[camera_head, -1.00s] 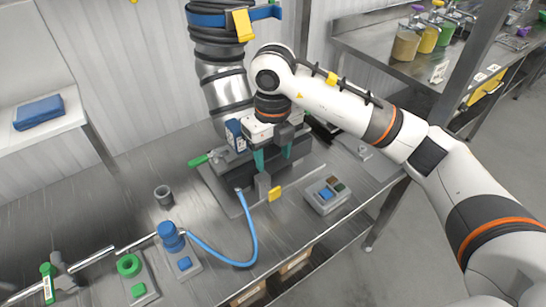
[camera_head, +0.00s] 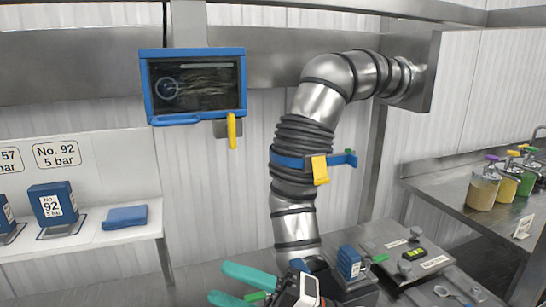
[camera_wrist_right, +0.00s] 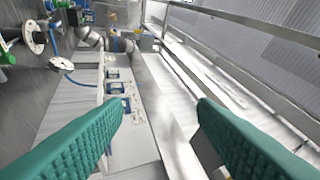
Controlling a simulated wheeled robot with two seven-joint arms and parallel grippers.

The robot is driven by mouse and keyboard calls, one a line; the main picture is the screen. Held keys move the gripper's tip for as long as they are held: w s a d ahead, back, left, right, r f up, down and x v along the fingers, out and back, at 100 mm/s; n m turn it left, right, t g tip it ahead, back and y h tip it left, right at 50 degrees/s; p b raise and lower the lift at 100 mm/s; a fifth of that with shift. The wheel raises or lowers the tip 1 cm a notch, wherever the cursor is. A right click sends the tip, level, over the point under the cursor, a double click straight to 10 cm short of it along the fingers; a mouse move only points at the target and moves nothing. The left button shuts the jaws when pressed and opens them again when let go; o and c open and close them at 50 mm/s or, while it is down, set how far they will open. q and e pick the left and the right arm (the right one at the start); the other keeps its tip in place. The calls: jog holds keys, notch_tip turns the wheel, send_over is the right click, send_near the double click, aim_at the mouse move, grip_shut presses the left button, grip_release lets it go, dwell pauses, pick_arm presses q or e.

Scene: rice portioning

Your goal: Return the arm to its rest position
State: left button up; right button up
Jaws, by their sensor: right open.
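My right gripper (camera_head: 222,283) shows at the bottom of the head view, its two teal fingers pointing left and spread apart. In the right wrist view my right gripper (camera_wrist_right: 162,102) has both ribbed teal fingers wide apart, with nothing held between them. The gripper is in front of the lower end of the ribbed metal pipe (camera_head: 297,228) in the head view. Most of my right arm is out of the head view. My left gripper is not in view.
A blue box (camera_head: 349,262) and a grey panel (camera_head: 405,250) stand right of the gripper. A blue-framed screen (camera_head: 195,86) hangs above. In the wrist view, a long rail (camera_wrist_right: 250,32) runs at right.

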jog(key=w+d+f+m+t+h, duration=0.2)
jog(key=w+d+m+t+h, duration=0.3)
jog(key=m+t, duration=0.5)
jog(key=w+d+f+m+t+h, duration=0.2)
jog(key=d+m+t+h, duration=0.65)
jog(key=m, duration=0.35)
jog(key=s+d+f+m+g+h, duration=0.1)
jog(key=d+f+m+g+h, duration=0.3)
jog(key=f, duration=0.4)
jog(key=s+d+f+m+g+h, duration=0.2)
jog(key=d+f+m+h, duration=0.3)
jog(key=f, duration=0.2)
jog(key=s+d+f+m+g, duration=0.1)
jog(key=s+d+f+g, duration=0.1)
jog(key=s+f+g, duration=0.65)
jog(key=s+d+f+m+g, duration=0.1)
jog(key=s+d+f+g, duration=0.15)
jog(key=s+f, duration=0.6)
jog(key=s+a+f+g, duration=0.1)
jog(key=s+f, duration=0.1)
jog(key=f, duration=1)
jog(key=s+f+g, duration=0.1)
jog(key=s+f, duration=0.1)
jog(key=f, duration=0.9)
jog(key=s+d+f, duration=0.2)
jog(key=s+f, duration=1.4)
jog(key=f, duration=0.1)
jog(key=shift+s+d+g, duration=0.2)
jog(key=shift+d+g, duration=0.2)
jog(key=shift+g, duration=0.05)
